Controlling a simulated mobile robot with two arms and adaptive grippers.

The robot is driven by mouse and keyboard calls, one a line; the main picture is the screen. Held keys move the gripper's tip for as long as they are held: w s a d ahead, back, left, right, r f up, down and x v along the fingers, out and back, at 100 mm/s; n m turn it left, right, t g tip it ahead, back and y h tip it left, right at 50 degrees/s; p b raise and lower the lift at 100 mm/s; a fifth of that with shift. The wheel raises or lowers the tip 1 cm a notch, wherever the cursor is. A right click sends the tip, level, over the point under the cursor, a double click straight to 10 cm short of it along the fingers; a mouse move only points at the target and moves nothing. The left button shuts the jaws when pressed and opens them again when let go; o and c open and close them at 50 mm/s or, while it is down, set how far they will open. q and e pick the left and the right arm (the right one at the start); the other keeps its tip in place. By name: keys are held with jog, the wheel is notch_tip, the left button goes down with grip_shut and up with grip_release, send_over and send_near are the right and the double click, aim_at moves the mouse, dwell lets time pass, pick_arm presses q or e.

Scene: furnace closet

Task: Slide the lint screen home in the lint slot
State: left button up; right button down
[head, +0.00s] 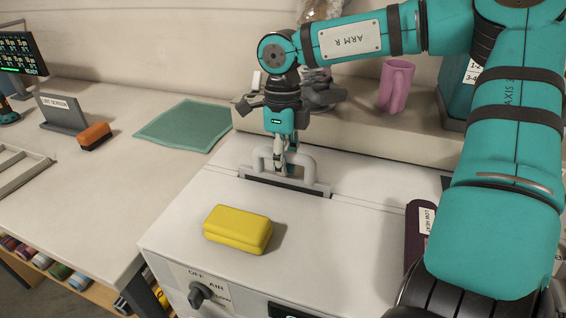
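The lint screen's pale grey handle (306,164) stands upright at the top of the white dryer. Its base sits at the dark lint slot (318,190); any mesh below is hidden. My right gripper (281,168) comes down from above with its fingers close together on the handle's top bar, and looks shut on it. Whether the screen is fully seated cannot be told. My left gripper is not seen.
A yellow sponge (237,228) lies on the dryer top in front of the slot. A pink mug (395,87) stands on the ledge behind. On the left bench are a green cloth (182,125), an orange-brown brush (95,136) and a labelled stand (62,113).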

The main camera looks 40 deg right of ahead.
jog(key=shift+f+b, duration=0.75)
jog(key=shift+f, duration=0.2)
jog(key=c, duration=1.9)
grip_release()
jog(key=shift+r, duration=0.1)
jog(key=o, duration=0.5)
jog(key=shift+r, duration=0.1)
jog(key=shift+r+p, duration=0.8)
jog(key=shift+r, duration=0.15)
jog(key=shift+w+d+r+p, duration=0.15)
jog(key=shift+r+p, duration=0.85)
jog(key=shift+r, duration=0.5)
jog(key=shift+w+d+r+p, duration=0.15)
jog(key=shift+r+p, duration=0.8)
jog(key=shift+r, duration=0.55)
jog(key=shift+f, duration=0.1)
